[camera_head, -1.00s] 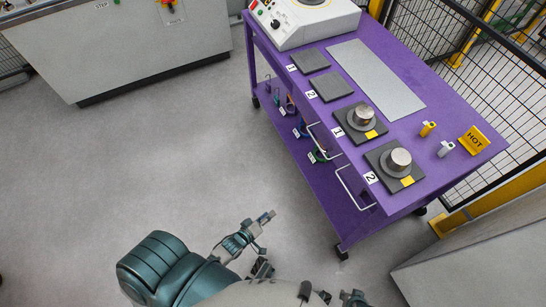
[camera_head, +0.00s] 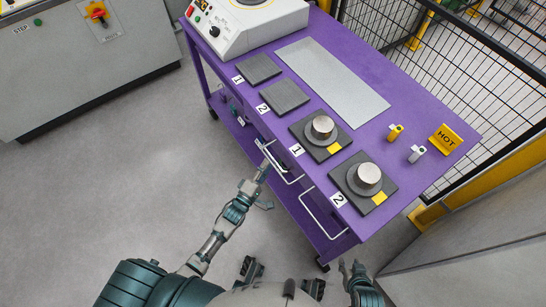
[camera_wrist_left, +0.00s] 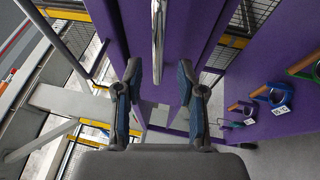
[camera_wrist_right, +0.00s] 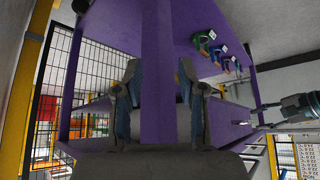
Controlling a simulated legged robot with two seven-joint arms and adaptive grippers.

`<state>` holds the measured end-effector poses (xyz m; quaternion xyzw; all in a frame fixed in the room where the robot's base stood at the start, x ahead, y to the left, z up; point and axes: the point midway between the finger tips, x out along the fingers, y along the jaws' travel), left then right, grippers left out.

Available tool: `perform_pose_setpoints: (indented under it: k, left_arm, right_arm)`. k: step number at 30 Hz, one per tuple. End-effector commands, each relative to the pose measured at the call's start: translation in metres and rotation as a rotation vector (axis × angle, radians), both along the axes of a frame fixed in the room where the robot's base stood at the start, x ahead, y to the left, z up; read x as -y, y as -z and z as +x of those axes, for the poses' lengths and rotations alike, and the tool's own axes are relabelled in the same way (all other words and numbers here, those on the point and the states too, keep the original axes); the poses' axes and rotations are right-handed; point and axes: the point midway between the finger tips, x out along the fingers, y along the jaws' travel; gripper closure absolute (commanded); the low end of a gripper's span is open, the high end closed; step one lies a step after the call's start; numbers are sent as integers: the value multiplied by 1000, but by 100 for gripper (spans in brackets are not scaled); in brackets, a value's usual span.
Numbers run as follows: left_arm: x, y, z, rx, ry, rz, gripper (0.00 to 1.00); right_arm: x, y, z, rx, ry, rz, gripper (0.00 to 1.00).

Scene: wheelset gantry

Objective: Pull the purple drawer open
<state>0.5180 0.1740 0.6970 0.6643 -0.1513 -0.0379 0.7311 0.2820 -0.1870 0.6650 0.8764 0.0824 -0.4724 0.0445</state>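The purple cart (camera_head: 420,110) has two pale bar handles on its near side, a left handle (camera_head: 277,166) and a right handle (camera_head: 325,216). The drawer fronts are mostly hidden from above, and I see no drawer pulled out. My left gripper (camera_head: 264,180) is open just in front of the left handle. In the left wrist view, a silver handle bar (camera_wrist_left: 158,45) lies ahead, lined up between the open fingers (camera_wrist_left: 160,80) and not clasped. My right gripper (camera_head: 350,270) is low near the cart's front corner. In the right wrist view its fingers (camera_wrist_right: 159,85) are open, with a purple post (camera_wrist_right: 159,60) ahead.
Two round metal pieces on dark plates (camera_head: 367,178) and a white machine (camera_head: 245,20) stand on the cart top. Colored items (camera_wrist_left: 272,93) hang below. Mesh fencing (camera_head: 480,80) is behind. Floor at left is clear.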

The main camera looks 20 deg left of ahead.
Motion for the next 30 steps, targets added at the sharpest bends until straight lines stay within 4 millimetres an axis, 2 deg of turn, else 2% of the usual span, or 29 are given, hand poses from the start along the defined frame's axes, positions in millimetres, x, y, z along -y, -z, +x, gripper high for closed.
perform_pose_setpoints:
  k: [3,7,12,19,24,30]
  left_arm:
    - [6,-3,21,1,0,1,61]
    - [10,-6,35,1,1,1,61]
    - [12,-8,42,0,0,1,61]
    - [12,-8,43,0,0,1,61]
    - [12,-8,42,0,0,1,100]
    - [12,-7,42,-2,0,1,100]
  right_arm:
    - [-3,-1,8,47,-3,12,60]
    - [-6,-4,16,89,-4,21,60]
    - [-7,-7,20,111,-6,26,60]
    - [-7,-7,21,112,-6,26,60]
    - [-7,-7,21,112,-6,26,60]
    - [-7,-7,21,112,-6,26,60]
